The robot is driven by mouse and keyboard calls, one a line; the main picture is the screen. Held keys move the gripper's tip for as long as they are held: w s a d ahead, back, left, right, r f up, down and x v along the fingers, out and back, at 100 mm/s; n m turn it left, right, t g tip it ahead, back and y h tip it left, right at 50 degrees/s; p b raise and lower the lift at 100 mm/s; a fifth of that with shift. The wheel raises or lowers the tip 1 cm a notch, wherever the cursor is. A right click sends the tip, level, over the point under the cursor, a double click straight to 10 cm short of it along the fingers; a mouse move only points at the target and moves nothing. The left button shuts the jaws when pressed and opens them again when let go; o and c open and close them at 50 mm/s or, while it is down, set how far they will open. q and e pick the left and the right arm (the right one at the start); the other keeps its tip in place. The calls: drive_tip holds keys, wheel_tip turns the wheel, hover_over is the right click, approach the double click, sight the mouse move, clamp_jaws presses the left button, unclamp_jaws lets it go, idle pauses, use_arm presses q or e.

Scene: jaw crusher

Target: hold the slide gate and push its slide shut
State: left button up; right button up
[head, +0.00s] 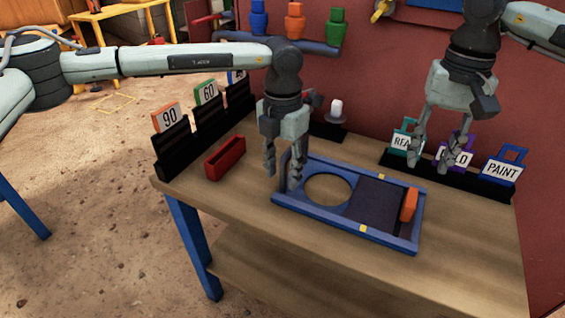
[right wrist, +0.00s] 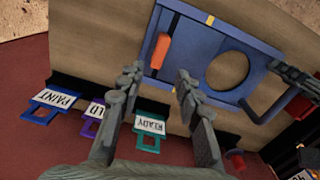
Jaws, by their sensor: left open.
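The slide gate (head: 325,225) is a blue frame lying on the wooden table. Its round hole is uncovered at the left, and its dark slide (head: 375,201) lies to the right. The slide's orange handle (head: 409,204) stands near the right end; it also shows in the right wrist view (right wrist: 160,51). My left gripper (head: 282,178) is open at the gate's left end, fingers pointing down by the end handle; whether they touch it I cannot tell. My right gripper (head: 432,158) is open and empty, above and behind the gate's right end.
A black rack with READY, a partly hidden purple card and PAINT (head: 501,167) cards stands behind my right gripper. A red tray (head: 225,158) and number cards (head: 170,118) stand at the left. The table (head: 460,250) is clear in front and right of the gate.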

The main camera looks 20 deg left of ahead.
sight(413, 196)
use_arm(q)
drive_tip(key=shift+c, duration=0.5)
clamp_jaws()
use_arm(e)
drive_tip(key=shift+o, duration=0.5)
drive_tip(key=shift+m, duration=0.8)
wheel_tip(413, 196, down, 12)
drive_tip(key=shift+r, duration=0.15)
use_arm(q)
drive_tip(key=shift+a, duration=0.1)
